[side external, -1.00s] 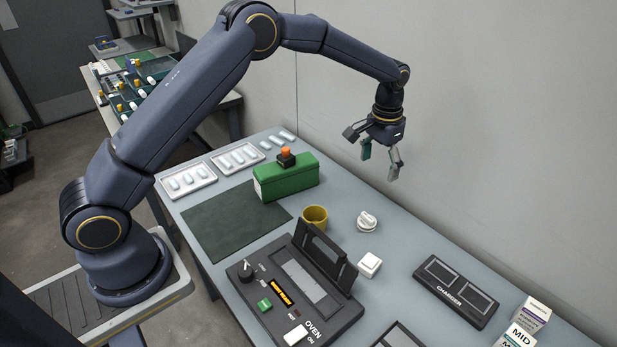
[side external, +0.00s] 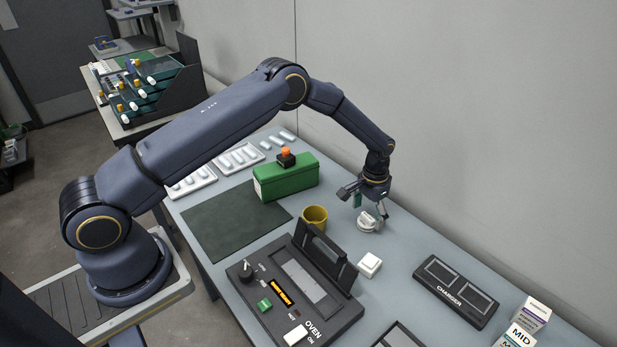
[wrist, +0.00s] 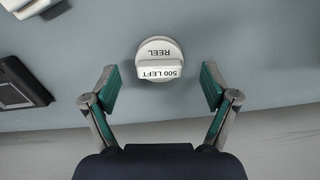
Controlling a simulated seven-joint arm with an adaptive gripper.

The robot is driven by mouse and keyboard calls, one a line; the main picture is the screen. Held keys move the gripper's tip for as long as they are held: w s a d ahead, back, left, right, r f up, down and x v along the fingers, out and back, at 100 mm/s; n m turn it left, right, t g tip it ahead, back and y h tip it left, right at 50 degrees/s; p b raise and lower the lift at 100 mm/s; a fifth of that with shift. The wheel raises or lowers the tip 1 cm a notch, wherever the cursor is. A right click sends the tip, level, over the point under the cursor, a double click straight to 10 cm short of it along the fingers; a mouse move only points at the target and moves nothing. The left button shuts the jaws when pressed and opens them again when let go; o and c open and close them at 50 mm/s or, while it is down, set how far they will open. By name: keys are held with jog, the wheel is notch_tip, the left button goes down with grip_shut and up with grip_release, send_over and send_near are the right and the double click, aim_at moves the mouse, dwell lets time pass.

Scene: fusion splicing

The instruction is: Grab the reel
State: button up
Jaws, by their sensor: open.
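The reel (side external: 366,224) is a small white round piece with a raised bar across its top, standing on the grey table. In the wrist view the reel (wrist: 159,58) carries the words "REEL" and "500 LEFT", upside down. My gripper (side external: 370,211) is low, just above the reel in the side view. In the wrist view my gripper (wrist: 160,88) is open, with one green-padded finger to each side and the reel ahead, between their lines. The fingers do not touch the reel there.
A yellow cup (side external: 315,218) stands close left of the reel. The black oven (side external: 303,290) with its raised lid and a white box (side external: 369,265) are in front. A green box (side external: 287,178) is behind; a charger (side external: 456,291) lies right. The wall runs along the table's far edge.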

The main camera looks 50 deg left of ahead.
jog(key=shift+f, duration=0.9)
jog(key=shift+c, duration=0.4)
jog(key=c, duration=1.2)
